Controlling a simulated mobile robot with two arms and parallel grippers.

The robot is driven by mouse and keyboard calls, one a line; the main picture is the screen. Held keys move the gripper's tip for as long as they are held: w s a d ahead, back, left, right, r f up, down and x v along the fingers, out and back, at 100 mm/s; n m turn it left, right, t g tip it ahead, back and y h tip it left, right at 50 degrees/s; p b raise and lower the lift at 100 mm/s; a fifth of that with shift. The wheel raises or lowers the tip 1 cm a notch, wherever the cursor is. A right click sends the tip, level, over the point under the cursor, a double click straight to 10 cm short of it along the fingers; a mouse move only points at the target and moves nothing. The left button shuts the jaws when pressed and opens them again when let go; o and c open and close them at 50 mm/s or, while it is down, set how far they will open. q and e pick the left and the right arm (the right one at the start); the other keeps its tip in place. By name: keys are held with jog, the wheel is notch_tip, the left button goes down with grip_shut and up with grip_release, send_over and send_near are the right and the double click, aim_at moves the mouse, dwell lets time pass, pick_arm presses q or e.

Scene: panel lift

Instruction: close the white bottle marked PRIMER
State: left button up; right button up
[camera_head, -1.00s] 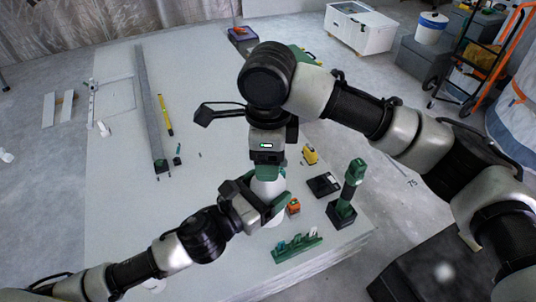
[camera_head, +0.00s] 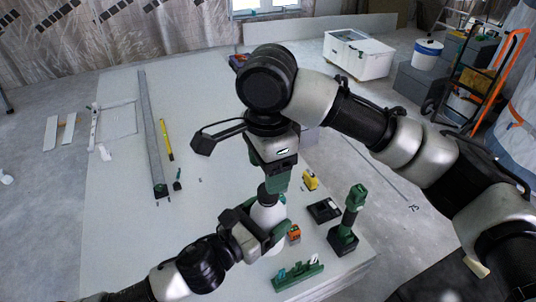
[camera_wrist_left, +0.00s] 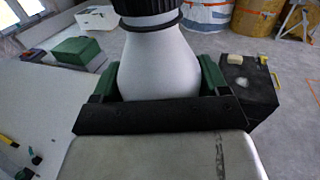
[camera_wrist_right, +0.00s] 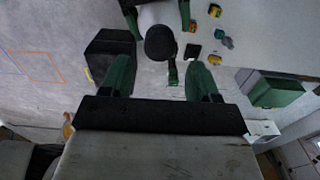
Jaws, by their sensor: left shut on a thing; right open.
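The white bottle (camera_head: 266,217) stands upright near the front of the white table, with a black cap (camera_head: 266,193) on its top. In the left wrist view the white body (camera_wrist_left: 160,65) tapers up to the black ribbed cap (camera_wrist_left: 147,6); I cannot tell how tightly it sits. No PRIMER lettering is readable. My left gripper (camera_head: 267,222) is shut around the bottle's body. My right gripper (camera_head: 278,184) is open, pointing down just above the cap. In the right wrist view the cap (camera_wrist_right: 160,43) shows beyond and between the open fingers, apparently not gripped.
Close by on the table (camera_head: 115,225) are an orange item (camera_head: 294,233), a yellow item (camera_head: 310,180), a black tray (camera_head: 323,210), a green drill (camera_head: 349,220) and a green rack (camera_head: 298,276). A long grey bar (camera_head: 152,130) lies left. The table's left middle is clear.

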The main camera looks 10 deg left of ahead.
jog(key=n, duration=0.4)
jog(key=shift+r, duration=0.15)
jog(key=n, duration=0.4)
jog(key=shift+r, duration=0.1)
jog(key=n, duration=0.4)
jog(key=shift+r+n, duration=0.1)
jog(key=shift+n, duration=0.2)
jog(key=n, duration=0.3)
jog(key=shift+n, duration=0.4)
jog(key=n, duration=0.6)
jog(key=shift+r, duration=0.2)
jog(key=n, duration=0.4)
jog(key=shift+a+r, duration=0.1)
jog(key=n, duration=0.4)
jog(key=shift+r, duration=0.1)
jog(key=n, duration=0.6)
jog(key=shift+r, duration=0.15)
jog(key=n, duration=0.4)
jog(key=shift+r, duration=0.1)
jog(key=n, duration=0.4)
jog(key=shift+r, duration=0.1)
jog(key=n, duration=0.6)
jog(key=shift+r, duration=0.1)
jog(key=n, duration=0.4)
jog(key=shift+r, duration=0.1)
jog(key=n, duration=0.4)
jog(key=shift+r, duration=0.1)
